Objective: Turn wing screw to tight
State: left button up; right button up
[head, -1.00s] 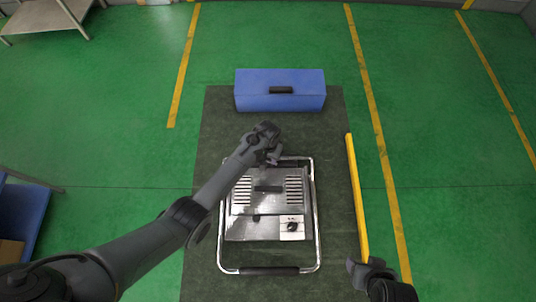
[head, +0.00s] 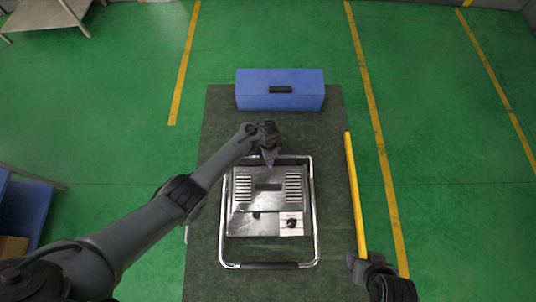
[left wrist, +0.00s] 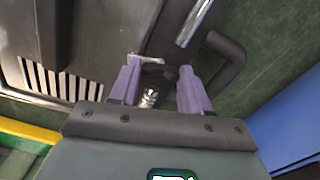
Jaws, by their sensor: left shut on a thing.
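The metal heater (head: 266,222) with its chrome tube frame (head: 315,225) stands on a dark mat. In the left wrist view a small shiny metal piece (left wrist: 150,97), likely the wing screw, shows between the two purple fingers of my left gripper (left wrist: 160,82). My left gripper (head: 268,158) is at the heater's far edge, closed on that piece. The screw's shape and how far it is turned are largely hidden. My right gripper (head: 362,262) is at the near end of a yellow bar (head: 354,195), right of the heater. I cannot tell whether it grips the bar.
A blue toolbox (head: 280,90) stands on the mat (head: 220,120) beyond the heater. My left arm crosses from the lower left. The heater has a control knob (head: 291,223) near its front. Blue bins (head: 25,215) stand at the left, and a metal table (head: 45,15) at the far left.

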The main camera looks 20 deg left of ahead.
pick_arm(q)
jog(key=shift+m, duration=1.3)
jog(key=o, duration=1.1)
jog(key=shift+c, duration=0.2)
jog(key=shift+r, duration=0.1)
jog(key=shift+r, duration=0.2)
notch_tip(320, 180, up, 10)
jog(key=p, duration=0.3)
